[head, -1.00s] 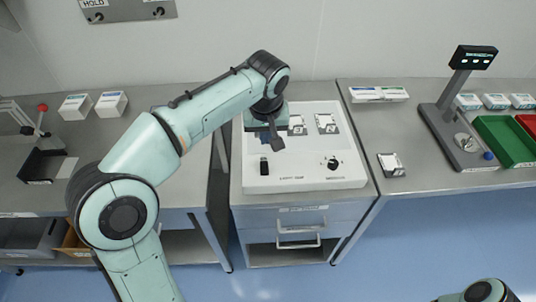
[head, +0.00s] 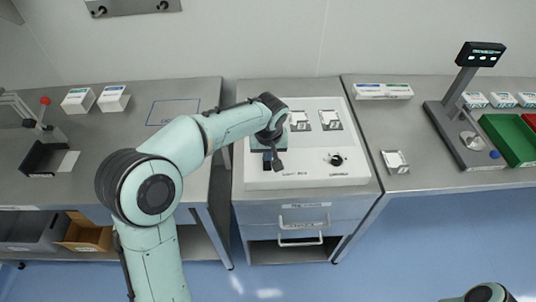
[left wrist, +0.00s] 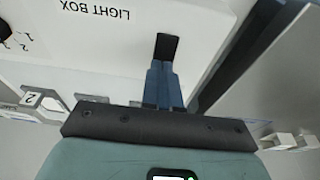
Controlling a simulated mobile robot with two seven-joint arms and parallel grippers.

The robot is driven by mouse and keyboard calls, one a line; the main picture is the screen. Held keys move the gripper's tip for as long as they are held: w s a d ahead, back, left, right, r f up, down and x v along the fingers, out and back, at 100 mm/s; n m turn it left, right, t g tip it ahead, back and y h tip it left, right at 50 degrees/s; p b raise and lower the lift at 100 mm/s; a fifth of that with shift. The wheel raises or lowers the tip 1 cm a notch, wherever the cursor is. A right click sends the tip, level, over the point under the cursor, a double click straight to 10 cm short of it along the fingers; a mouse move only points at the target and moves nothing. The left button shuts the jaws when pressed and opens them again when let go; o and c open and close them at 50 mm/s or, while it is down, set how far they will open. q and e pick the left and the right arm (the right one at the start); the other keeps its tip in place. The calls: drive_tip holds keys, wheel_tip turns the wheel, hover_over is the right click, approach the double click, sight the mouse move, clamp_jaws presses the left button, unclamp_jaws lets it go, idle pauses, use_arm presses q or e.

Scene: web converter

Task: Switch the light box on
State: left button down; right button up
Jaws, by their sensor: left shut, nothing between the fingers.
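The light box (head: 318,176) is a white flat box on the middle bench. A round black knob (head: 336,159) sits on its right side. In the left wrist view the box's white top (left wrist: 95,50) carries an upside-down "LIGHT BOX" label beside a black switch (left wrist: 167,44). My right gripper is out of view.
Two numbered cards (head: 330,120) lie on the box behind the knob. A small white item (head: 395,161) and a scale on a post (head: 462,135) stand on the right bench. White cartons (head: 113,98) and a red-knobbed device (head: 45,101) are on the left bench.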

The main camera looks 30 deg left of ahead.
use_arm(q)
drive_tip(key=shift+w+a+f, duration=0.1)
drive_tip(key=shift+f, duration=0.4)
drive_tip(key=shift+f, duration=0.4)
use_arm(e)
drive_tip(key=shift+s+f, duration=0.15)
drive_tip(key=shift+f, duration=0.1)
use_arm(q)
drive_tip(key=shift+s+d+f+b, duration=0.1)
drive_tip(key=shift+s+d+b, duration=0.15)
drive_tip(key=shift+s+b, duration=0.15)
drive_tip(key=shift+s+d, duration=0.15)
drive_tip(key=shift+s, duration=0.1)
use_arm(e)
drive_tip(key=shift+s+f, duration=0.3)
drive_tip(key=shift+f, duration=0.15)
use_arm(q)
drive_tip(key=shift+r, duration=0.25)
